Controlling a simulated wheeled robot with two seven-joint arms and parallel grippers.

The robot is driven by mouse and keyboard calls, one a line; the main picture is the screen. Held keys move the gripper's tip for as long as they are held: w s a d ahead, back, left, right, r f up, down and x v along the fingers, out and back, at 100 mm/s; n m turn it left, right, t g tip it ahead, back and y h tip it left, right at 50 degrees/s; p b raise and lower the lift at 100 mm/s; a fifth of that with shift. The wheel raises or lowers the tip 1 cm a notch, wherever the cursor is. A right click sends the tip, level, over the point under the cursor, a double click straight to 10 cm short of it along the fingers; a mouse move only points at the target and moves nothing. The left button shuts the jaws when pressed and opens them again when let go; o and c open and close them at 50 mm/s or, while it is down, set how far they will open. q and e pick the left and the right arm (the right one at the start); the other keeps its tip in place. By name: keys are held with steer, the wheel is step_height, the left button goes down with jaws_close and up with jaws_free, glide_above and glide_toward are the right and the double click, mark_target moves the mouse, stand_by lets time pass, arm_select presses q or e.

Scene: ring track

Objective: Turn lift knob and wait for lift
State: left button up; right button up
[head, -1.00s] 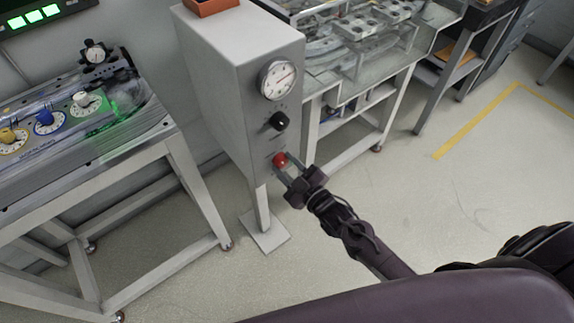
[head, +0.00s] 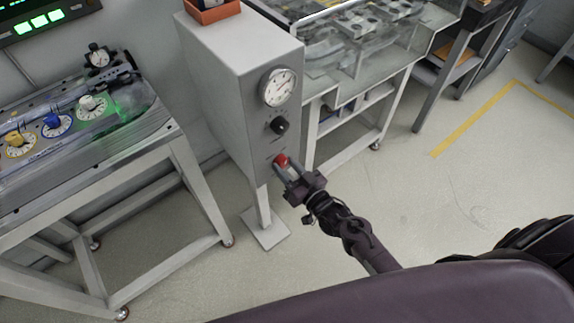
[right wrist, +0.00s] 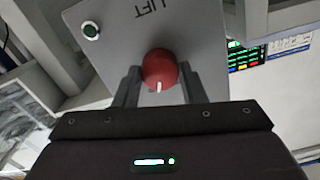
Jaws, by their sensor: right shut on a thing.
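A red knob (head: 281,160) sits low on the front of a grey pedestal cabinet (head: 228,100). My right gripper (head: 284,169) reaches it from the front and is shut on it. In the right wrist view the red knob (right wrist: 160,70) sits between the two fingers, and its white mark points down in the picture. The word LIFT shows upside down on the panel (right wrist: 205,45) behind it. A black knob (head: 279,125) and a round white dial gauge (head: 278,87) are above the red knob. My left gripper is not in view.
A metal bench (head: 100,160) with yellow, blue and white dials stands at the left. A glass-sided table (head: 365,70) stands behind the cabinet at the right. An orange tray (head: 213,12) is on top of the cabinet. The floor at the right is clear, with a yellow line (head: 470,121).

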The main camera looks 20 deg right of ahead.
steer(key=shift+m, duration=0.9)
steer(key=o, duration=1)
steer(key=shift+s, duration=0.1)
steer(key=v, duration=0.7)
steer(key=shift+s+d, duration=0.15)
steer(key=shift+s, duration=0.15)
